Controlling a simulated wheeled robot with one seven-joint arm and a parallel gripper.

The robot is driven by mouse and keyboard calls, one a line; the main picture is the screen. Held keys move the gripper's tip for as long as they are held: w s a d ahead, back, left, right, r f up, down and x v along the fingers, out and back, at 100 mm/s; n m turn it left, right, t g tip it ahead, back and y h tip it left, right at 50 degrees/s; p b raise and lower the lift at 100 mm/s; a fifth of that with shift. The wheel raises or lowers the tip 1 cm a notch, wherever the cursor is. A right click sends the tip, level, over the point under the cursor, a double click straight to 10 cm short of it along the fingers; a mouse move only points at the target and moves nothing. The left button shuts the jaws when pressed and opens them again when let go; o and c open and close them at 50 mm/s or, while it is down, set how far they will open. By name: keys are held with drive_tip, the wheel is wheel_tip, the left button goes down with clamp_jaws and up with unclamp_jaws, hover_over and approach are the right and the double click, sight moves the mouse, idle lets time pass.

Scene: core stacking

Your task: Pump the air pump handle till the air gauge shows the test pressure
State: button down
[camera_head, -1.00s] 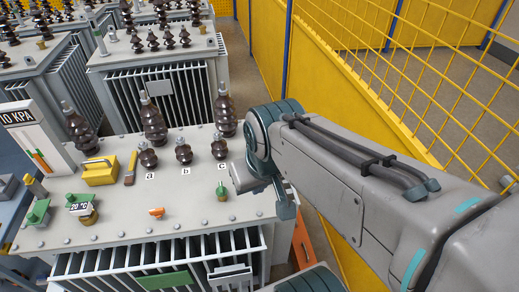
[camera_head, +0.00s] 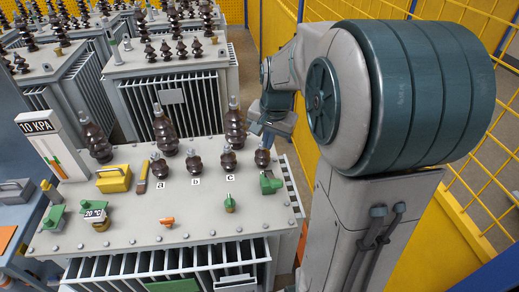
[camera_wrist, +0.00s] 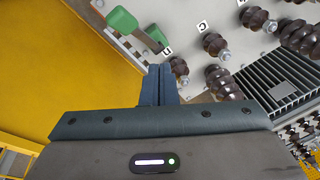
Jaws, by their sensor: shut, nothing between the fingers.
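A gauge panel (camera_head: 42,143) marked 10 KPA stands at the left of the grey transformer lid in the head view. A green lever-like part (camera_head: 270,183) is at the lid's right end; a green part shows at the wrist view's top (camera_wrist: 122,22). My gripper (camera_wrist: 158,72) is shut and empty, apart from that part. In the head view my gripper (camera_head: 266,130) is beyond the lid's right end.
Brown insulators (camera_head: 235,128) rise along the lid, with smaller ones in front labelled with letters. Green and brass fittings (camera_head: 93,212) are at the front left. A yellow mesh fence (camera_head: 475,110) stands on the right. Other transformers (camera_head: 165,85) are behind.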

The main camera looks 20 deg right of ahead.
sight(275, 179)
drive_tip(key=shift+m, duration=0.9)
drive_tip(key=w+d, duration=0.1)
drive_tip(key=w+f, duration=0.1)
drive_tip(key=w+d, duration=0.1)
drive_tip(key=shift+w+d+f, duration=0.15)
drive_tip(key=shift+d+f, duration=0.1)
drive_tip(key=shift+d, duration=0.05)
drive_tip(key=s+f+b, duration=0.1)
drive_tip(key=f+b, duration=0.1)
drive_tip(key=s+f+b, duration=0.2)
drive_tip(key=s+a+f+b, duration=0.1)
drive_tip(key=s+f+b, duration=0.1)
drive_tip(key=f, duration=0.1)
drive_tip(key=shift+s, duration=0.1)
drive_tip(key=shift+f, duration=0.1)
idle(1.2)
drive_tip(key=shift+s+a+f+b, duration=0.1)
drive_tip(key=shift+s+f+b, duration=0.15)
drive_tip(key=shift+f+b, duration=0.05)
